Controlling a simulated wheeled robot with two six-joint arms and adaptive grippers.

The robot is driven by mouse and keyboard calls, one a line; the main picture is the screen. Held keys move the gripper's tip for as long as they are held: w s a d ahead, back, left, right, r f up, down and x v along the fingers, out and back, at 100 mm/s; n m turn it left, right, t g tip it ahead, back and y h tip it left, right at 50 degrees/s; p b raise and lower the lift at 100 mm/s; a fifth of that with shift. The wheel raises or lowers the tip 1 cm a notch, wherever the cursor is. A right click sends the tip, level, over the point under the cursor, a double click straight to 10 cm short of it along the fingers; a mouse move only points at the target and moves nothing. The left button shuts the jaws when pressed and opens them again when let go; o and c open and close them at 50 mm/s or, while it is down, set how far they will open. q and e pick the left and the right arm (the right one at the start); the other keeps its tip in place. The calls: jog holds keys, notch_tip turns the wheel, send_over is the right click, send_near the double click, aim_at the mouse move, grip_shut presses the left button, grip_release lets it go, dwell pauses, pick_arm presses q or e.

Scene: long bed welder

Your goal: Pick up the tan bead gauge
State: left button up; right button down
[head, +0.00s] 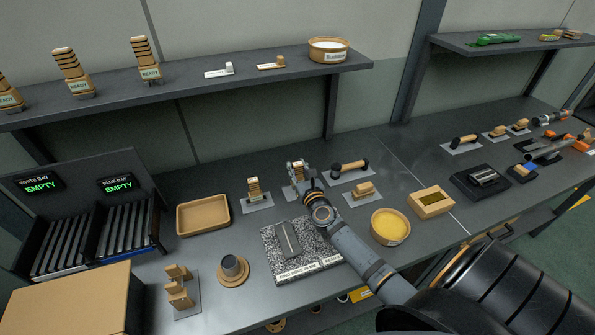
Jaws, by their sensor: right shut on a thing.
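My right gripper (297,167) reaches over the middle of the bench, its arm coming in from the lower right. It is shut on a small tan piece, which I take to be the tan bead gauge; the fingers hide most of it. The gripper is over a small grey mat (289,193), and I cannot tell whether the piece still touches it. My left gripper is not in view.
Left of the gripper a tan block tool (254,188) stands on its mat; a tan-handled tool (350,168) lies to the right. A tan tray (203,215), a speckled plate (273,259) and a yellow-filled bowl (390,226) are nearby. A shelf (200,85) runs above.

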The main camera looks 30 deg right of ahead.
pick_arm(q)
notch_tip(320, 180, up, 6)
jog(key=p, duration=0.5)
pick_arm(e)
jog(key=s+a+r+b, duration=0.4)
jog(key=s+a+r, duration=0.3)
jog(key=s+r, duration=0.45)
jog(key=w+d+f+b, duration=0.1)
jog(key=w+d+f, duration=0.1)
jog(key=w+f, duration=0.1)
jog(key=w+d+f+b, duration=0.1)
jog(key=w+d+f, duration=0.1)
jog(key=w+f, duration=0.1)
jog(key=w+d+f+b, duration=0.1)
jog(key=w+d+f, duration=0.1)
jog(key=w, duration=0.3)
jog(key=shift+d+f, duration=0.3)
jog(key=shift+f, duration=0.45)
jog(key=f+b, duration=0.3)
jog(key=f, duration=0.1)
jog(key=shift+w+d, duration=0.2)
jog(key=shift+w, duration=0.15)
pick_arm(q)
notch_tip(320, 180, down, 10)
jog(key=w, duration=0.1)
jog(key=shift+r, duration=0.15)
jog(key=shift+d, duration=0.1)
pick_arm(e)
jog(key=shift+s, duration=0.1)
